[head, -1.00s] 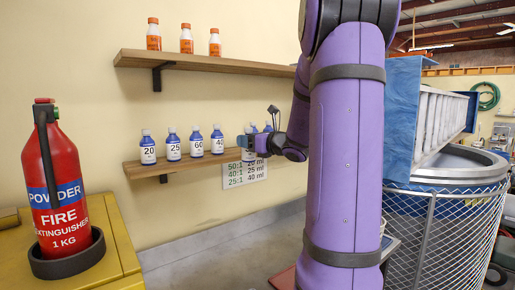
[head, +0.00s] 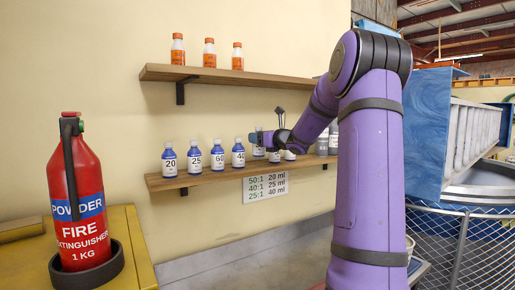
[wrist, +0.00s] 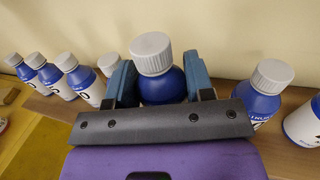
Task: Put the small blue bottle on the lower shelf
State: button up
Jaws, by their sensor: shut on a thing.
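My gripper (head: 260,139) is at the lower shelf (head: 208,179), just right of the bottle labelled 40 (head: 238,154). In the wrist view its two blue fingers (wrist: 156,85) are shut on a small blue bottle (wrist: 158,80) with a grey-white cap. The held bottle is upright. It also shows in the head view (head: 258,152), partly covered by the gripper. I cannot tell whether its base touches the shelf. Blue bottles labelled 20 (head: 169,160), 25 (head: 195,158) and 60 (head: 217,156) stand to the left on this shelf.
More blue bottles (wrist: 266,90) stand close on the right of my gripper. A dosing sign (head: 265,187) hangs below the lower shelf. A fire extinguisher (head: 78,190) stands at the left front.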

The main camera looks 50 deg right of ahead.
jog(key=shift+w+d+f, duration=0.3)
jog(key=shift+w+f, duration=0.1)
jog(key=shift+f, duration=0.2)
jog(key=shift+w+d+f, duration=0.25)
jog(key=shift+w+f, duration=0.1)
jog(key=shift+f, duration=0.3)
jog(key=shift+w+d+f, duration=0.3)
jog(key=shift+w+f, duration=0.1)
jog(key=shift+f, duration=0.2)
jog(key=o, duration=1)
jog(key=shift+f, duration=0.1)
jog(key=shift+o, duration=0.2)
